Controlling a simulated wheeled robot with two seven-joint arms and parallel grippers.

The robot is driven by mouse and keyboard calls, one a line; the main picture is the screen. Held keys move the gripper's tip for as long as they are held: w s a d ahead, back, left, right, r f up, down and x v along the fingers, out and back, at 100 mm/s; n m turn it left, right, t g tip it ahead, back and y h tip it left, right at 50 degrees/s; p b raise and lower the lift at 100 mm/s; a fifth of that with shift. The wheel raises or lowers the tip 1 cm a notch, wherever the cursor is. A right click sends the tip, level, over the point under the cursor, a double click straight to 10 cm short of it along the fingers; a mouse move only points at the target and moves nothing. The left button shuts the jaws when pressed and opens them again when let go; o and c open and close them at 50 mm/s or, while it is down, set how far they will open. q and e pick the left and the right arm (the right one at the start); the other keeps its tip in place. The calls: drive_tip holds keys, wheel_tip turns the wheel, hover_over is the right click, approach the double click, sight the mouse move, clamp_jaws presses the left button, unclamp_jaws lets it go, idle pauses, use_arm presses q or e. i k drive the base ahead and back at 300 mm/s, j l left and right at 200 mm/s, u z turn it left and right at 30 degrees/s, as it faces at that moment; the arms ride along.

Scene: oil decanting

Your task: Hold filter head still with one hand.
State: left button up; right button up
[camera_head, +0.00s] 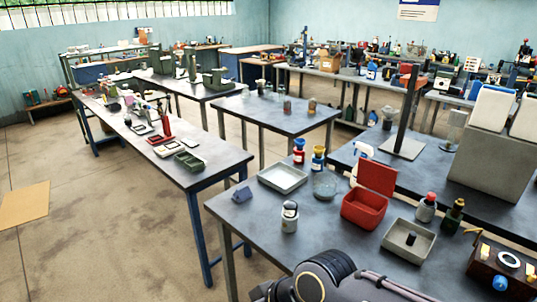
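I cannot tell for sure which thing is the filter head. A grey-white canister with a dark top and handle (289,216) stands upright on the near table (247,228). A small dark cylinder (410,239) sits in a square grey tray (428,251) to the right. Part of my own dark arm shows at the bottom centre, in front of the table's near edge. Neither of my grippers is in view, and nothing is seen touching the canister or the dark cylinder.
A brown box (490,270) is at right. Bare tabletop surrounds the canister.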

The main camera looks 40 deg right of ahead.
sight(290, 207)
drive_tip(key=i+j+z, duration=0.1)
drive_tip(key=i+z, duration=0.35)
drive_tip(key=i+j+z, duration=0.2)
drive_tip(key=i+z, duration=0.25)
drive_tip(key=i+j+z, duration=0.55)
drive_tip(key=z, duration=0.35)
drive_tip(key=i+j+z, duration=0.2)
drive_tip(key=z, duration=0.2)
drive_tip(key=i+j+z, duration=0.2)
drive_tip(key=z, duration=0.25)
drive_tip(key=i+j+z, duration=0.1)
drive_tip(key=j+z, duration=0.3)
drive_tip(key=i+j+z, duration=0.1)
drive_tip(key=z, duration=0.35)
drive_tip(key=j+z, duration=0.65)
